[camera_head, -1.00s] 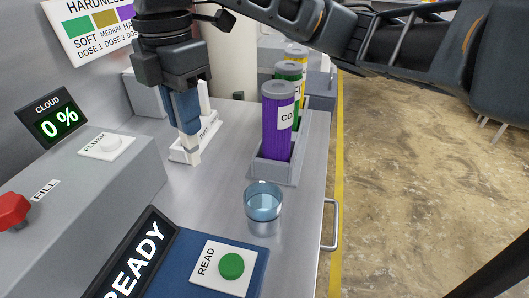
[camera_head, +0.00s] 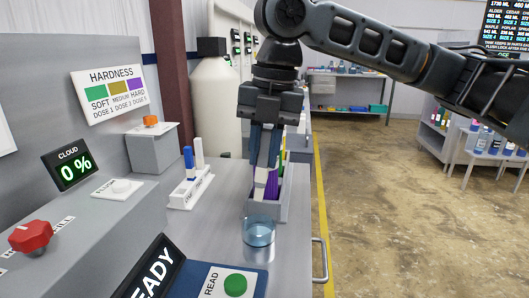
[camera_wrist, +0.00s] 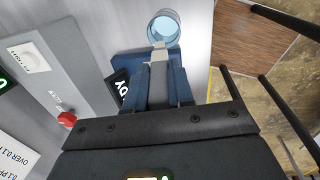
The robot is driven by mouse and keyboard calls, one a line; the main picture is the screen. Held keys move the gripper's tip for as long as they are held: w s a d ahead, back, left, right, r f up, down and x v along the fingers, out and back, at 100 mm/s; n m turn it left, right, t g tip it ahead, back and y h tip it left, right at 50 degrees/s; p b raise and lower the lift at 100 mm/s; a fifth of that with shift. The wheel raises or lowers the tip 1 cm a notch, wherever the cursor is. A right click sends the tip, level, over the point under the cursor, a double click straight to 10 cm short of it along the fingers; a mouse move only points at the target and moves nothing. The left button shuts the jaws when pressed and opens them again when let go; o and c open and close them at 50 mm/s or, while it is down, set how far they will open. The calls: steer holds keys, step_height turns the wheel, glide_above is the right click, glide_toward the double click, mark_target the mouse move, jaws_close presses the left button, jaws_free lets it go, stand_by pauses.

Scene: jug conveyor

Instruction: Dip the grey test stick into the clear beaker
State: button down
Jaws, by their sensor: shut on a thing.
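The clear beaker (camera_head: 259,232) stands on the metal bench with pale blue liquid in it. It also shows at the top of the wrist view (camera_wrist: 164,26). My gripper (camera_head: 265,165) is shut on the grey test stick (camera_head: 260,190), which points down. In the wrist view the stick (camera_wrist: 158,75) lies between my blue fingers, its pale lower end beside the beaker's near rim. In the head view the stick's lower end is just above the beaker. I cannot tell whether it is directly over the opening. My gripper partly hides the purple cylinder (camera_head: 273,186).
A white stand (camera_head: 190,192) with a blue stick and a white stick is at the left. A grey rack (camera_head: 284,211) of coloured cylinders stands behind the beaker. The READY display (camera_head: 148,268) and green READ button (camera_head: 236,285) are in front. A cloud readout shows 0 % (camera_head: 69,166).

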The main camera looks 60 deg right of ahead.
stand_by(0.3)
steer(key=shift+n, duration=0.4)
step_height(320, 180, down, 12)
steer(key=b, duration=0.7)
steer(key=shift+r, duration=0.25)
stand_by(0.3)
steer(key=shift+r, duration=0.1)
stand_by(1.7)
steer(key=shift+r+p, duration=4.5)
steer(key=shift+r, duration=0.7)
